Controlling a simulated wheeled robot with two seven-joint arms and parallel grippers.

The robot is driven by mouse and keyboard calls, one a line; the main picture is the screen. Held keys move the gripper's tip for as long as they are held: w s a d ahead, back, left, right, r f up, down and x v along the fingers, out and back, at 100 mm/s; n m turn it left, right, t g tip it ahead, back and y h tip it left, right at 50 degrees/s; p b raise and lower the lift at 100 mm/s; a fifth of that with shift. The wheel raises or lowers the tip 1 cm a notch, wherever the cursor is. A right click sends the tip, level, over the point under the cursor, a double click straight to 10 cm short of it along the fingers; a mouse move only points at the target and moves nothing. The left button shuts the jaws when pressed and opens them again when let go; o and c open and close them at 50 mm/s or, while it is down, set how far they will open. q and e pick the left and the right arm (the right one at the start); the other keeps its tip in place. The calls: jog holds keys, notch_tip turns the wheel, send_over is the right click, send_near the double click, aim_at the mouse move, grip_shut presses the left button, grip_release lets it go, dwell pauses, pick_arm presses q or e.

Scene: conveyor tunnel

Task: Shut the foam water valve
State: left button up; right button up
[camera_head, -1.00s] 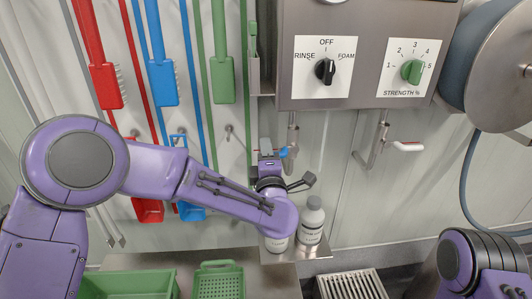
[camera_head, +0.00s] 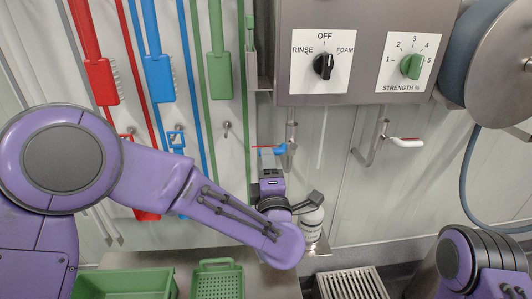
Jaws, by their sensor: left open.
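Two valve levers show on pipes below the steel control box (camera_head: 350,98). A blue lever (camera_head: 267,150) points left from the left pipe (camera_head: 291,137). A white lever with a red edge (camera_head: 406,142) points right from the right pipe (camera_head: 379,135). I cannot tell which is the foam water valve. Both levers lie roughly across their pipes. My left gripper (camera_head: 271,163) is open, just below the blue lever. I cannot tell whether it touches the lever. Its fingers are small and partly hidden by its own body. My right gripper is out of view.
The box carries a black RINSE/OFF/FOAM knob (camera_head: 323,66) and a green strength knob (camera_head: 412,66). A bottle (camera_head: 312,222) stands behind my left wrist. Brushes hang at left. A hose reel (camera_head: 500,65) is at right. Green crates (camera_head: 125,284) stand below.

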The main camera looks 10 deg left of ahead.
pick_arm(q)
jog(key=v, duration=0.4)
jog(key=shift+s, duration=0.15)
